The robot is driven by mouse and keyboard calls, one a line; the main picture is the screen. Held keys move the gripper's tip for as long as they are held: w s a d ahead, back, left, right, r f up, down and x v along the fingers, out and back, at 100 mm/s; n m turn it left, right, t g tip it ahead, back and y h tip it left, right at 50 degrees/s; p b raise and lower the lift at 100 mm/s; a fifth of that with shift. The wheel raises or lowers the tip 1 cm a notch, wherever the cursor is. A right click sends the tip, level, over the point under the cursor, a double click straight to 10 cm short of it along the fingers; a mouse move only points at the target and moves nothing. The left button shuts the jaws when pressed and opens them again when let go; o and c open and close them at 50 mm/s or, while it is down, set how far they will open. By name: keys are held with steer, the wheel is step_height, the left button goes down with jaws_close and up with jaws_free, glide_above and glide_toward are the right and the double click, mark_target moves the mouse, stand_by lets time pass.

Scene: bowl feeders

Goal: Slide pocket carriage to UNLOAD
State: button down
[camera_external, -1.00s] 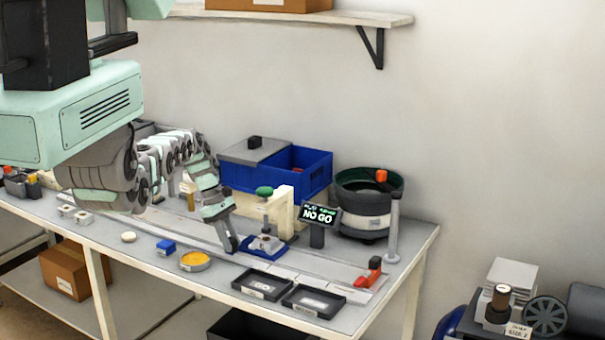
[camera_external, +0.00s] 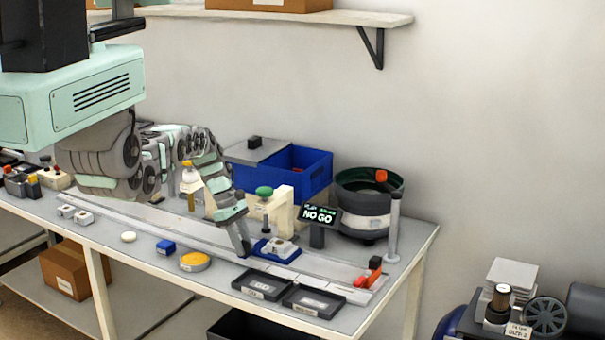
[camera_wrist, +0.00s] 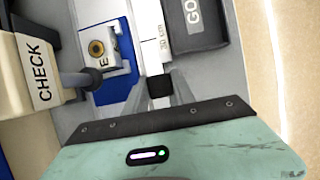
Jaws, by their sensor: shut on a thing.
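The pocket carriage (camera_external: 276,249) is a blue block with a grey metal top, on the long pale rail along the bench. My gripper (camera_external: 245,253) points down at the carriage's left side. In the wrist view my gripper (camera_wrist: 160,95) is shut on a small black knob (camera_wrist: 159,86) beside the blue base. How the knob joins the carriage is not clear. No UNLOAD marking is readable.
A cream CHECK stand (camera_wrist: 38,75) with a vertical plunger is close to the carriage. The GO tray (camera_wrist: 197,22) lies along the other side. A NO GO display (camera_external: 319,216), a bowl feeder (camera_external: 366,222) and a red block (camera_external: 368,275) at the rail's right end are farther right.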

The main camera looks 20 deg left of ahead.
steer(key=shift+d, duration=0.2)
steer(key=shift+a, duration=0.35)
steer(key=c, duration=1)
jaws_free()
steer(key=shift+c, duration=0.2)
